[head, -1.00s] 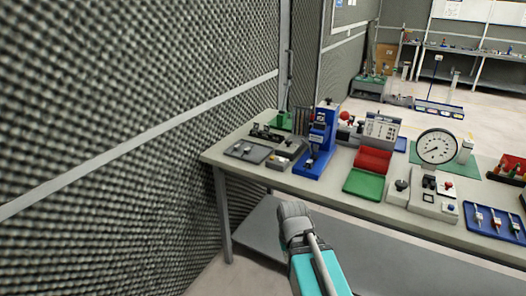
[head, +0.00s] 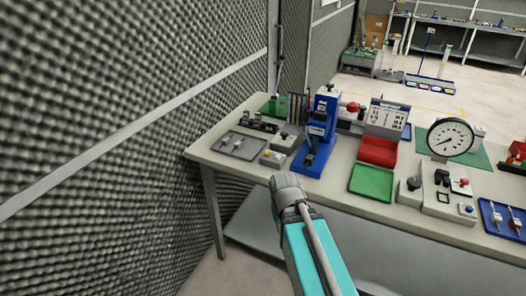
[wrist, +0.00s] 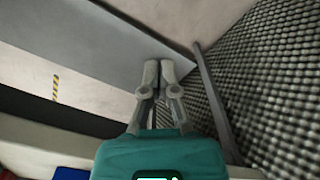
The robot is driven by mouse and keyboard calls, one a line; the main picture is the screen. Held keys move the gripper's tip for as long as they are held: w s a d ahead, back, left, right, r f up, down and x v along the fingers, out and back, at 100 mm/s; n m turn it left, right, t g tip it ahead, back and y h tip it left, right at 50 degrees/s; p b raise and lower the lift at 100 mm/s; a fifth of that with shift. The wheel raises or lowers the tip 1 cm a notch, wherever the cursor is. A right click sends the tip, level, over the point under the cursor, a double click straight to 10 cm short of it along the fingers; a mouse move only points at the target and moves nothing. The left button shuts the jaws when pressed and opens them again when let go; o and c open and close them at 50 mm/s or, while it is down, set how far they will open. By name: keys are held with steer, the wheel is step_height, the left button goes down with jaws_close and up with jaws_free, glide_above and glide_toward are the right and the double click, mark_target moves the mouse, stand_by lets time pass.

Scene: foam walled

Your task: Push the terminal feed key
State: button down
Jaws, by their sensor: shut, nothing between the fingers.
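My gripper (wrist: 159,68) is shut and empty in the wrist view, with its two fingertips together. In the head view my arm reaches toward the front edge of the workbench (head: 330,190), and its fingers are hidden. A blue bench press (head: 317,135) stands on the left half of the bench. A small grey box with a light button (head: 271,158) sits to the left of its foot. A control box (head: 449,196) with black and red controls stands farther right. No key labelled terminal feed can be made out at this size, so I cannot tell which control it is.
A grey plate (head: 236,145) lies at the bench's left end. A green tray (head: 371,182), a red bin (head: 379,151) and a round gauge (head: 450,139) stand to the right. The foam wall (head: 110,140) closes off the left side. A lower shelf (head: 375,262) runs under the bench.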

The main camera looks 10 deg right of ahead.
stand_by(0.3)
step_height(320, 180, up, 21)
steer(key=m+t+y+p, duration=0.35)
steer(key=t+p, duration=0.45)
steer(key=p, duration=0.7)
glide_above(267, 154)
steer(key=shift+w+f+y, duration=0.2)
steer(key=shift+f+y, duration=0.05)
steer(key=shift+y, duration=0.2)
steer(key=shift+f, duration=0.15)
step_height(267, 154, down, 8)
steer(key=b, duration=0.9)
steer(key=shift+f, duration=0.25)
steer(key=shift+s+f+b, duration=0.1)
steer(key=shift+f+b, duration=0.85)
steer(key=shift+r, duration=0.2)
steer(key=shift+r+p, duration=0.8)
steer(key=shift+p, duration=0.2)
